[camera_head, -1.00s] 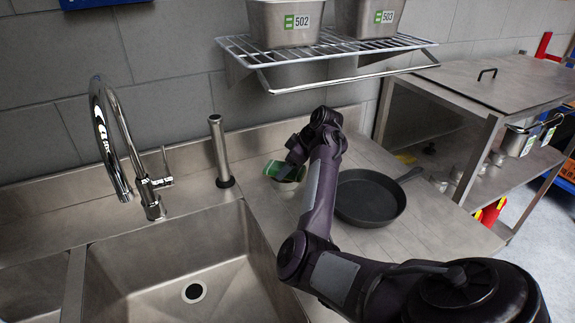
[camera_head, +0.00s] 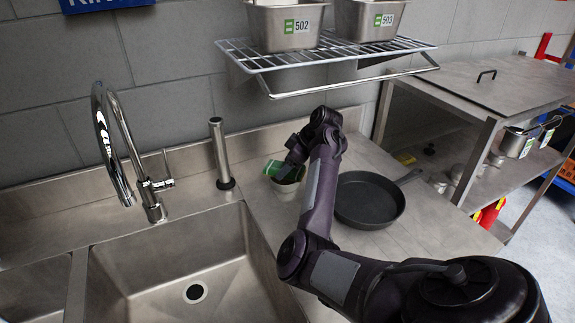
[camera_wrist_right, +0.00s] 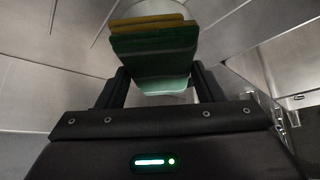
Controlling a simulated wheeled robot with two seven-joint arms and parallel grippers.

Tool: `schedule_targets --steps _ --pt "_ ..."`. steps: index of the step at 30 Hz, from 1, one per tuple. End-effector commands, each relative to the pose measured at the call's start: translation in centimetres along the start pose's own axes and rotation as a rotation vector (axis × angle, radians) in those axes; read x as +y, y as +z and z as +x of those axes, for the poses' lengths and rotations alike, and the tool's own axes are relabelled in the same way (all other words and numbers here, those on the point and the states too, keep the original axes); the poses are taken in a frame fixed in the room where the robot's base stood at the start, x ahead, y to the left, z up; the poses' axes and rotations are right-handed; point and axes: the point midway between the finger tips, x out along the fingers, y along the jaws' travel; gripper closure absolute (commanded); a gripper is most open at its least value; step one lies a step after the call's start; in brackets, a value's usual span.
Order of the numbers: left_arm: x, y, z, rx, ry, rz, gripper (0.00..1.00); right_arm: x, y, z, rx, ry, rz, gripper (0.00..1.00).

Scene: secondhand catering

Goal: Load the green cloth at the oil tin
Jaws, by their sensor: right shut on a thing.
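My right gripper (camera_head: 285,175) is over the counter between the sink and the black pan, shut on a green, folded-looking piece, which I take to be the green cloth (camera_head: 274,169). In the right wrist view the cloth (camera_wrist_right: 155,42) sticks out beyond the fingers, with a yellow layer along its far edge. A small pale round container (camera_head: 287,190) shows just below the gripper, partly hidden by it. I cannot tell whether the cloth touches the container. I cannot make out a clear oil tin. My left gripper is not in view.
The sink basin (camera_head: 190,270) and tap (camera_head: 115,140) are to the left, with an upright steel pipe (camera_head: 221,155) behind. The black pan (camera_head: 368,200) stands right of my arm. A wire shelf (camera_head: 330,50) with steel bins 502 and 503 overhangs the back.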

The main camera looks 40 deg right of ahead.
Motion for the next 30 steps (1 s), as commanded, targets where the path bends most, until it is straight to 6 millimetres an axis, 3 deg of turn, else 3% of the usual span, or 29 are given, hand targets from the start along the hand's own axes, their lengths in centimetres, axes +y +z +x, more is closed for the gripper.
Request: schedule_targets --steps 1,19,30 --pt "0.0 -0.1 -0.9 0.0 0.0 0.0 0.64 0.0 -0.5 -0.8 0.001 0.001 0.0 0.57" --pt "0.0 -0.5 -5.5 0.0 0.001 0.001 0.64 0.1 -3.1 -4.9 0.002 0.004 -0.001 0.57" --pt "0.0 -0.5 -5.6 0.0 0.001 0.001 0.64 0.1 -3.2 -5.1 0.001 0.003 -0.001 0.57"
